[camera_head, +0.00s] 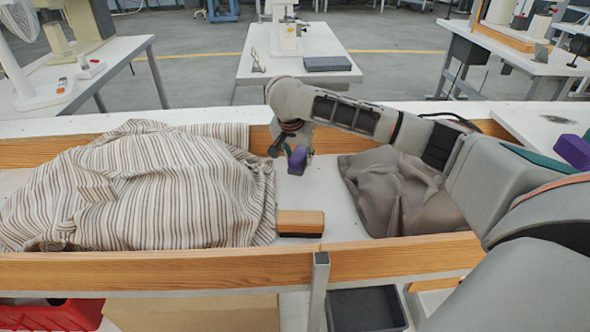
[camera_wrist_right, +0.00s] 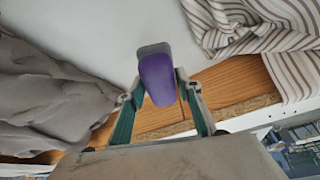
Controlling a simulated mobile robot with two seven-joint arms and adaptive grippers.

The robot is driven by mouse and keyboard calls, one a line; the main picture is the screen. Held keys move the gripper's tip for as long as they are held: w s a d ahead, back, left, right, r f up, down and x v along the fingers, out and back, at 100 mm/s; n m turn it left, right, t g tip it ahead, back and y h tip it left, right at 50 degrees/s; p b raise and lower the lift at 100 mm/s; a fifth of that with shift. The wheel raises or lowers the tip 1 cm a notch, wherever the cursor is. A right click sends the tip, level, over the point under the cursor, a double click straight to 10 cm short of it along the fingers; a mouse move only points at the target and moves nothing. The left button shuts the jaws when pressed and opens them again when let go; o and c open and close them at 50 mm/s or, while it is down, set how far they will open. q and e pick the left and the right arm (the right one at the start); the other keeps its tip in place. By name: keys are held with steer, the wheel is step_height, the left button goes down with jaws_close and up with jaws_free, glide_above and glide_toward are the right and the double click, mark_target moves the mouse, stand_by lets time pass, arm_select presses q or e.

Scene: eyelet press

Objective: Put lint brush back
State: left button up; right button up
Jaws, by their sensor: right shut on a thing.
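My right gripper (camera_head: 296,160) is shut on a purple-and-grey block (camera_head: 298,154), above the white table between two heaps of cloth. In the right wrist view, the purple block (camera_wrist_right: 158,80) sits between the two fingers of my right gripper (camera_wrist_right: 162,86), its grey end pointing away. A wooden block with a dark underside (camera_head: 300,220), brush-like, lies on the table beside the striped cloth, nearer than the gripper. I cannot tell from its look which of these two is the lint brush. My left gripper is not in view.
Striped cloth (camera_head: 150,190) is heaped at left and grey-brown cloth (camera_head: 395,188) at right. Wooden rails (camera_head: 150,270) edge the table front and back. An empty dark tray (camera_head: 366,308) and a red bin (camera_head: 45,315) sit in front. Another purple block (camera_head: 573,151) is at far right.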

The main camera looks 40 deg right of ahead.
step_height(320, 180, down, 4)
steer(key=shift+s+r+b, duration=0.1)
steer(key=shift+r+b, duration=0.05)
steer(key=shift+b, duration=0.75)
steer(key=shift+f, duration=0.2)
steer(key=shift+c, duration=0.4)
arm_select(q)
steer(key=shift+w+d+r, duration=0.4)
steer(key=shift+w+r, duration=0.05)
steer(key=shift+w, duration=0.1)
